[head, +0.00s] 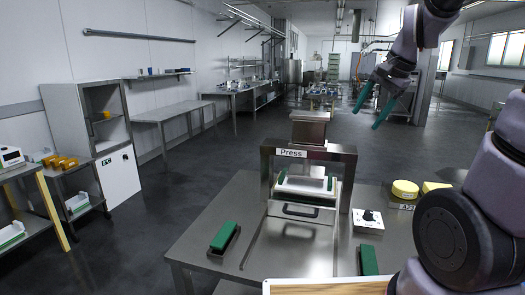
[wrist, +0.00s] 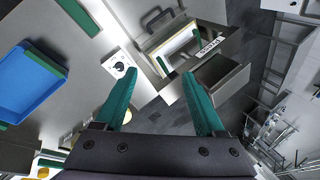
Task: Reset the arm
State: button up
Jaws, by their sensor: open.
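My gripper (head: 373,104) is raised in the upper right of the head view, above and beyond the right side of the table. Its two green fingers point down and stand apart, with nothing between them. The wrist view shows the same open fingers (wrist: 160,95) over the table with the press. The press (head: 309,150) stands on the steel table (head: 215,215) and holds a white mould (head: 305,184) with green parts. The press also shows in the wrist view (wrist: 210,50), tilted in the picture.
A dial box (head: 368,220) stands right of the press, with two yellow cheeses (head: 405,189) behind it. Green-topped blocks (head: 223,236) lie on the table. The wrist view shows a blue tray (wrist: 28,82). An open-fronted cabinet (head: 95,130) stands at left. Dark floor (head: 180,180) is clear.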

jog(key=s+a+r+n+t, duration=0.1)
jog(key=s+r+n, duration=0.2)
jog(key=s, duration=0.3)
jog(key=s+a+r+n+t, duration=0.1)
jog(key=s+a+r+n, duration=0.1)
jog(key=s, duration=0.5)
jog(key=shift+r+n+t+h, duration=0.3)
jog(key=shift+r+n+h, duration=0.1)
jog(key=shift+n, duration=0.1)
jog(key=shift+s, duration=0.1)
